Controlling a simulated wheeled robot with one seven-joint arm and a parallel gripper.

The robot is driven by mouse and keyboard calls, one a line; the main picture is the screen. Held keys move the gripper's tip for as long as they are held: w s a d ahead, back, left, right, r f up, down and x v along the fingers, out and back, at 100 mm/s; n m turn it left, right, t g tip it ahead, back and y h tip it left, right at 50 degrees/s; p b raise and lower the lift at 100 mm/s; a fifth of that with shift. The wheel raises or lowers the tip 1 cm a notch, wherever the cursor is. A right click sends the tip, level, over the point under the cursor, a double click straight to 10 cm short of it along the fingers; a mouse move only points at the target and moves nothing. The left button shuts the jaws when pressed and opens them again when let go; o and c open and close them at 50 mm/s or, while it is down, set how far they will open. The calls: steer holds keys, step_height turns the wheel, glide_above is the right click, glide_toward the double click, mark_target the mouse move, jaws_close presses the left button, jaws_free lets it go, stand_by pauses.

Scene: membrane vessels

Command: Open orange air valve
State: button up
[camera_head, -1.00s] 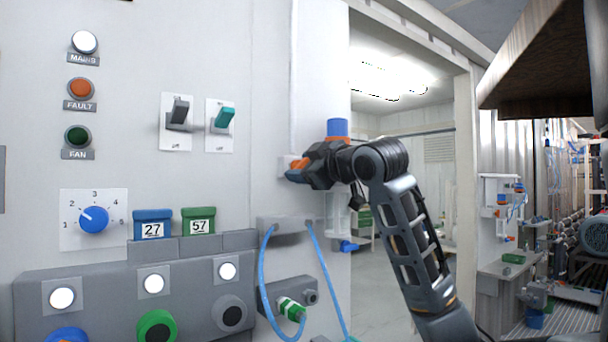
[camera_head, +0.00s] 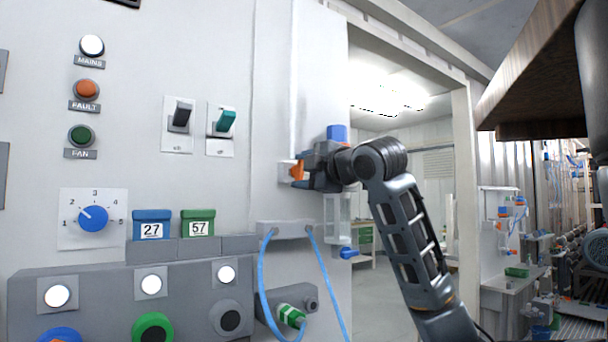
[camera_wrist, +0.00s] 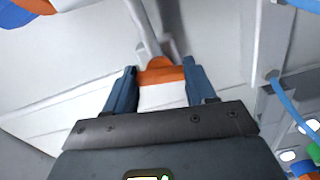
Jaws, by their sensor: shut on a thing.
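The orange air valve handle (camera_head: 297,171) sits on a small pale mount on the wall panel, left of the doorway. My gripper (camera_head: 299,175) reaches it from the right, with its fingers around the handle. In the wrist view the orange handle (camera_wrist: 160,74) lies between the two blue fingers of my gripper (camera_wrist: 161,85), with a white part below it. A pale pipe runs up from the handle in that view. My gripper hides part of the valve body in the head view.
A blue-capped clear unit (camera_head: 338,215) hangs close behind my gripper. Blue hoses (camera_head: 318,265) loop from a grey block (camera_head: 284,230) below. Switches, lamps and a dial (camera_head: 93,218) fill the panel to the left. A doorway opens to the right.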

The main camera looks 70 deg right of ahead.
steer(key=shift+f, duration=0.1)
stand_by(0.3)
steer(key=o, duration=1)
steer(key=shift+o, duration=0.2)
steer(key=v, duration=0.7)
steer(key=shift+s+a+b, duration=0.25)
steer(key=shift+s+b, duration=0.1)
